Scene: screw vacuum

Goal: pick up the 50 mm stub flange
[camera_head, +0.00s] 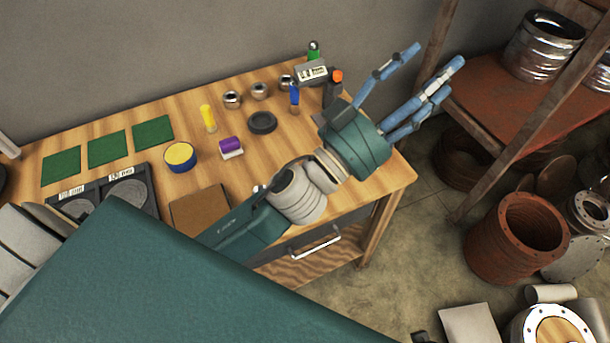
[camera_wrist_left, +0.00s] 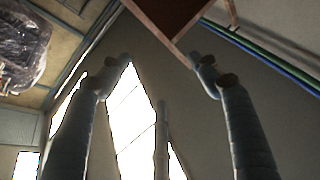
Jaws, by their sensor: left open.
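Three small silvery metal fittings stand in a row at the back of the wooden table (camera_head: 340,195) in the head view: a left one (camera_head: 232,98), a middle one (camera_head: 259,90) and a right one (camera_head: 286,82). I cannot tell which, if any, is the 50 mm stub flange. My left gripper (camera_head: 436,58) is open and empty, raised beyond the table's right end, to the right of the fittings. In the left wrist view its spread blue fingers (camera_wrist_left: 160,64) hold nothing and none of the fittings shows. My right gripper is not in view.
On the table are a black ring (camera_head: 262,122), a yellow-topped round item (camera_head: 180,156), a yellow cylinder (camera_head: 208,117), a blue bottle (camera_head: 294,96) and green mats (camera_head: 153,132). A rusty shelf (camera_head: 515,110) stands right. A rusty flanged pipe (camera_head: 515,240) stands on the floor.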

